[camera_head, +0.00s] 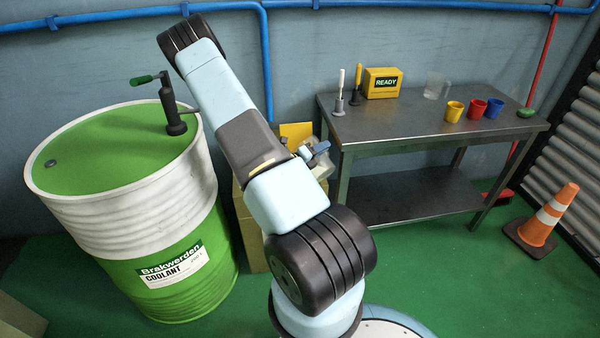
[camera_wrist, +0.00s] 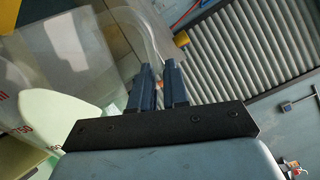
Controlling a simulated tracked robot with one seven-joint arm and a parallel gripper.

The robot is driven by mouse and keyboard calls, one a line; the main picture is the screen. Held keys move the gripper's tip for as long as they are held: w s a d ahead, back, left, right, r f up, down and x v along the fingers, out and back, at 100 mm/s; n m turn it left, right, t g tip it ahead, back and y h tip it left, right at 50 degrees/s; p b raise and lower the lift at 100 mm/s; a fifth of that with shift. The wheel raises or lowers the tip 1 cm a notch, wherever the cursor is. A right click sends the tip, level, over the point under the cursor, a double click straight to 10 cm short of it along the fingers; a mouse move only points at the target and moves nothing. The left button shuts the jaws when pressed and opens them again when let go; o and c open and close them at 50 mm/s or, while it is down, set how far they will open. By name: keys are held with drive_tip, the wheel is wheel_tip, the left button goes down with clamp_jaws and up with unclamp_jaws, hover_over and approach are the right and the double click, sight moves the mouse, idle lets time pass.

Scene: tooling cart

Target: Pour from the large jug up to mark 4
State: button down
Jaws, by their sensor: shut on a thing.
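My gripper (camera_wrist: 158,88) is shut on the handle of a large clear jug (camera_wrist: 72,52). The jug fills the left of the wrist view, with red markings and a pale greenish-white area low in it that looks like liquid. In the head view my gripper (camera_head: 318,150) and the jug (camera_head: 319,166) are partly hidden behind my arm, left of the tooling cart (camera_head: 385,120). I cannot tell the jug's exact tilt. A smaller clear vessel (camera_head: 436,88) stands on the cart top; its marks are too small to read.
Yellow (camera_head: 454,112), red (camera_head: 477,109) and blue (camera_head: 493,109) cups stand right of the small vessel. A yellow READY box (camera_head: 382,84) and two handled tools stand at the cart's left. A coolant drum (camera_head: 125,210) is left of my arm. A cone (camera_head: 545,218) stands right.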

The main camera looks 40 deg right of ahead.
drive_tip(key=shift+w+d+r+n+p, duration=0.15)
drive_tip(key=shift+w+n+p, duration=0.3)
drive_tip(key=shift+w+n, duration=0.5)
drive_tip(key=shift+s, duration=0.3)
drive_tip(key=shift+s+p, duration=0.3)
drive_tip(key=shift+s, duration=0.3)
drive_tip(key=shift+s+d, duration=0.1)
drive_tip(key=shift+s+p, duration=0.55)
drive_tip(key=shift+p, duration=0.15)
idle(0.9)
drive_tip(key=shift+s+a+f+m, duration=0.1)
drive_tip(key=shift+s+f+m, duration=0.1)
drive_tip(key=shift+s+m, duration=0.55)
drive_tip(key=shift+s+a+f+m, duration=0.1)
drive_tip(key=shift+s+f+m, duration=0.1)
drive_tip(key=shift+s+m, duration=0.55)
drive_tip(key=shift+s+f+m, duration=0.2)
drive_tip(key=shift+s+m, duration=0.45)
drive_tip(key=shift+m, duration=0.2)
drive_tip(key=shift+f+b, duration=0.1)
drive_tip(key=shift+b, duration=0.25)
